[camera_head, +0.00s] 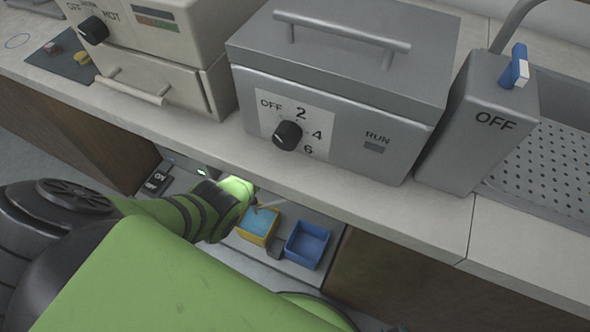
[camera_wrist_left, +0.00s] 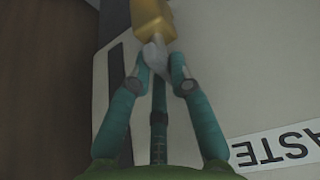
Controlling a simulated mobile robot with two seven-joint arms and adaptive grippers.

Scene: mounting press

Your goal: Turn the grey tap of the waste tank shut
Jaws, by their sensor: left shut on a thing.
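The grey tap (camera_wrist_left: 154,50) shows in the left wrist view as a small pale grey piece at the end of a yellow-orange block. My left gripper (camera_wrist_left: 160,60) has its teal fingertips on either side of the tap and is shut on it. The pale waste tank (camera_wrist_left: 225,80) is behind it, with a white label (camera_wrist_left: 285,146) reading "ASTE", upside down and cut off by the frame edge. In the head view my left arm reaches below the counter. The tap cannot be made out there. My right gripper is not in view.
The counter edge (camera_head: 330,192) overhangs my left arm. Below it are a yellow bin with blue contents (camera_head: 243,239) and a blue bin (camera_head: 289,252). A small ON/OFF switch (camera_head: 157,183) is left of my wrist. A dialled grey machine (camera_head: 350,140) stands on the counter.

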